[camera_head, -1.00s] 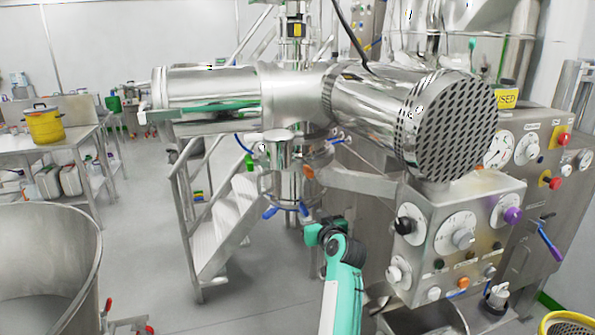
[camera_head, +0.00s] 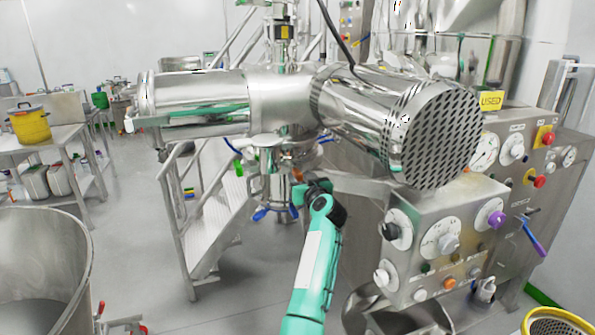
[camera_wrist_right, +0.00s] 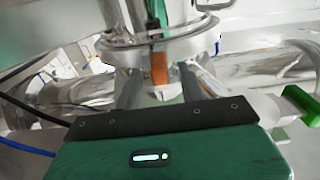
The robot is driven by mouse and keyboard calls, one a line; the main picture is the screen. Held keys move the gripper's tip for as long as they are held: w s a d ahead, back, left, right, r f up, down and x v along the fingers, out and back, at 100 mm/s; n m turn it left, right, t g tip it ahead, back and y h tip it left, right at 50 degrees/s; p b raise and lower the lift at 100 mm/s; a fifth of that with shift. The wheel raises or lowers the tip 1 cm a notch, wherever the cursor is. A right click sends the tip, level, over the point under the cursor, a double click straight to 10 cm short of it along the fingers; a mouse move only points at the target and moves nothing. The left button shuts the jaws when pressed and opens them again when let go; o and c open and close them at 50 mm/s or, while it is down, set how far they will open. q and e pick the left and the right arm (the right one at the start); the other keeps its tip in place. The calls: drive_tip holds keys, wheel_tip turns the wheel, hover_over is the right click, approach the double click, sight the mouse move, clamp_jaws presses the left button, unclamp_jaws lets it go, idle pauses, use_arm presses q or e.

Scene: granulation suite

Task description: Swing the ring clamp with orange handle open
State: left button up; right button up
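The orange handle (camera_wrist_right: 159,68) hangs below the steel ring clamp (camera_wrist_right: 165,42) in the right wrist view. My right gripper (camera_wrist_right: 160,75) is open, with one grey finger on each side of the handle and gaps between. In the head view my right gripper (camera_head: 305,190) is at the column under the horizontal steel cylinder, and it largely hides the handle there. The ring clamp looks closed around the vessel's flange. My left gripper is out of view.
The perforated drum end (camera_head: 437,138) overhangs to the right of my gripper. A control box (camera_head: 450,225) with dials stands right of my arm. Blue handles (camera_head: 270,213) sit just left below. Metal stairs (camera_head: 205,215) are behind, and a large steel bowl (camera_head: 45,265) is at left.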

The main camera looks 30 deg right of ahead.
drive_tip(key=shift+p+x, duration=0.3)
drive_tip(key=shift+x, duration=1.3)
drive_tip(key=shift+c, duration=0.2)
clamp_jaws()
